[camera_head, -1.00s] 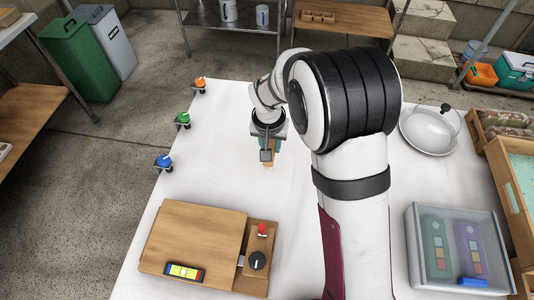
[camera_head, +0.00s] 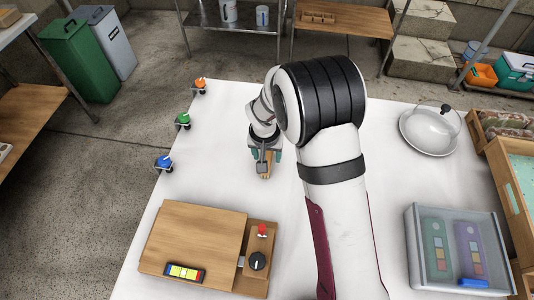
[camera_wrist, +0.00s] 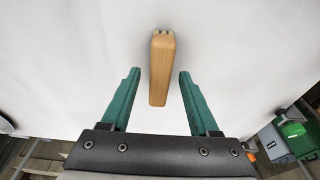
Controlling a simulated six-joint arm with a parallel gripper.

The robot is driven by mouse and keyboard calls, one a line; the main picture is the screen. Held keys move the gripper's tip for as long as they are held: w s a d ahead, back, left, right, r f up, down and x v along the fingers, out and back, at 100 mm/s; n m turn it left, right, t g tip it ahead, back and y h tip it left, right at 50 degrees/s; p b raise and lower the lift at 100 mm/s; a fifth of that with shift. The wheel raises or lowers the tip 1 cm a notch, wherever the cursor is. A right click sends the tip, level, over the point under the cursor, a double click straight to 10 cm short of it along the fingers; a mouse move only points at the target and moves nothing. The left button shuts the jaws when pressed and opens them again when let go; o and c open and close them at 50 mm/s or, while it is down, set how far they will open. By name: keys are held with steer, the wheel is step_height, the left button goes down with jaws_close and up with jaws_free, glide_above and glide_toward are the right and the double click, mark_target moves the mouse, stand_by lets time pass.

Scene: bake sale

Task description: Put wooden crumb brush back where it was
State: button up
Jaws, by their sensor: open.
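The wooden crumb brush (camera_wrist: 160,72) lies on the white tabletop. In the wrist view it points lengthwise between the two green fingers of my gripper (camera_wrist: 157,92), with its near end between the fingertips and a visible gap on each side. My gripper is open and not touching it. In the head view my gripper (camera_head: 265,163) is over the table's middle-left, with the wooden brush (camera_head: 266,170) partly hidden beneath it.
A wooden board (camera_head: 192,240) with a small control block (camera_head: 257,263) lies at the front left. Orange, green and blue knobs (camera_head: 163,162) line the left edge. A glass dome (camera_head: 430,130) and a clear bin (camera_head: 455,245) stand at right. The cloth around the brush is clear.

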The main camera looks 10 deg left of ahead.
steer(key=v, duration=1.2)
steer(key=s+d+r+m+g, duration=0.1)
steer(key=s+d+r+m, duration=0.2)
steer(key=s+d+r, duration=0.5)
steer(key=s+d+m+y, duration=0.1)
steer(key=s+d, duration=0.2)
steer(key=s, duration=0.6)
steer(key=s+d+f+m+g, duration=0.1)
steer(key=s+d, duration=0.2)
steer(key=s, duration=0.6)
steer(key=shift+m+g+y, duration=0.3)
steer(key=shift+y, duration=0.1)
steer(key=shift+d, duration=0.1)
